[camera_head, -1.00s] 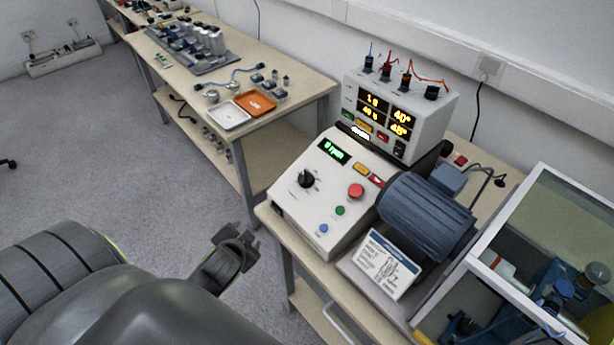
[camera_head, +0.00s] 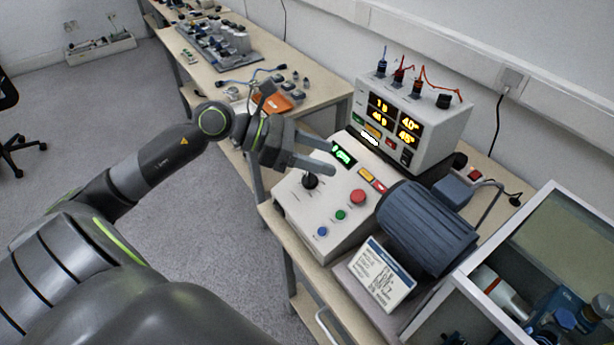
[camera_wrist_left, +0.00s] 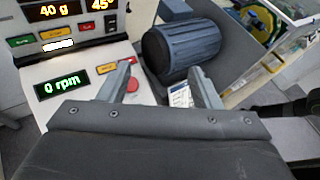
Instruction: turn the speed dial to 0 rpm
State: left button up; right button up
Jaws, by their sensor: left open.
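The speed dial (camera_head: 310,181) is a black knob on the sloped white control box (camera_head: 338,218). The green display (camera_head: 343,155) above it is partly behind a finger in the head view; in the left wrist view the display (camera_wrist_left: 63,83) reads 0 rpm. My left gripper (camera_head: 331,158) is open and empty, its fingers pointing right just above the dial and the display, apart from the dial as far as I can tell. It also shows in the left wrist view (camera_wrist_left: 162,82), where the dial is hidden. My right gripper is not in view.
A red button (camera_head: 358,197), a green button (camera_head: 340,215) and a blue button (camera_head: 322,231) sit near the dial. A blue motor (camera_head: 427,226) and a card (camera_head: 381,275) stand to the right. A display unit (camera_head: 412,120) stands behind.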

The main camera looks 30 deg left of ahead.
pick_arm(q)
jog(key=a+f+m+g+y, duration=0.1)
jog(key=a+f+m+y, duration=0.15)
jog(key=a+y, duration=0.25)
jog(key=g+y, duration=0.1)
jog(key=y, duration=0.3)
send_near(307, 178)
jog(key=shift+m, duration=0.45)
jog(key=p+x, duration=0.2)
jog(key=x, duration=0.7)
jog(key=shift+w+f, duration=0.1)
jog(key=shift+f, duration=0.05)
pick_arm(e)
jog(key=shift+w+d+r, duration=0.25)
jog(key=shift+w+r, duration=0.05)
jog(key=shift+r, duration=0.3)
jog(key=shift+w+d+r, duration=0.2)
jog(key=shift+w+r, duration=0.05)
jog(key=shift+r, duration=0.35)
pick_arm(q)
jog(key=c, duration=1)
